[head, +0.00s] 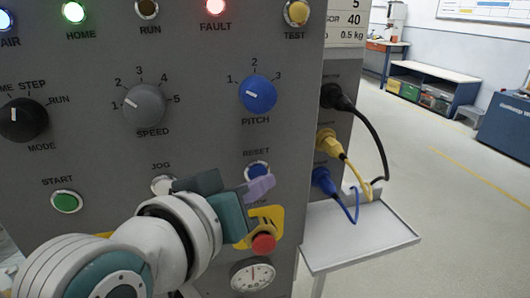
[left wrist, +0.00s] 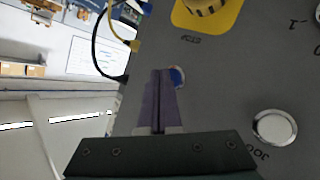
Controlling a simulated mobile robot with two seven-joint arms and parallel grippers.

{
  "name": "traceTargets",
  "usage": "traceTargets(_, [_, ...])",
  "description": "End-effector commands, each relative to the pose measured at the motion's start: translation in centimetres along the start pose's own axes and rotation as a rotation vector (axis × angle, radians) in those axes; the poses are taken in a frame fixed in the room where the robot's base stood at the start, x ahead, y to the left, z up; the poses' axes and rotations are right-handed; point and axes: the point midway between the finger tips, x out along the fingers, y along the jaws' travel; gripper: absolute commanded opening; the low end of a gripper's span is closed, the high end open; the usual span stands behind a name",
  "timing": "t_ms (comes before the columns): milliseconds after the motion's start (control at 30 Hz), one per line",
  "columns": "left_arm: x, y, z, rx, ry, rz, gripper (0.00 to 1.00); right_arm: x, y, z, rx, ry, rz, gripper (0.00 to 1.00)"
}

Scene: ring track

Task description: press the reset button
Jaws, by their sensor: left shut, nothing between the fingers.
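The blue RESET button (head: 257,169) sits on the grey control panel (head: 205,140), under its RESET label and below the blue PITCH knob. My left gripper (head: 262,186) is shut and empty, with its purple fingers just below and in front of the button, covering its lower part. In the left wrist view the button (left wrist: 178,76) shows beside the shut fingertips (left wrist: 163,74), partly hidden by them. I cannot tell whether the fingertips touch it. My right gripper is not in view.
The red STOP button (head: 263,243) on its yellow plate lies just below my left gripper. The JOG button (head: 163,185) is to the left, close to my wrist. Plugged cables (head: 372,140) and a grey shelf (head: 355,235) are on the right.

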Motion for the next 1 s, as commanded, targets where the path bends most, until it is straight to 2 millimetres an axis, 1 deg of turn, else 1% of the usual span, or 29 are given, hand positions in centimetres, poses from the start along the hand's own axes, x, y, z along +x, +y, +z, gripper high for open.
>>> traceTargets(1000, [0.60, -0.45, -0.41, 0.000, 0.000, 0.000, 0.00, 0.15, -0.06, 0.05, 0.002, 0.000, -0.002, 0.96])
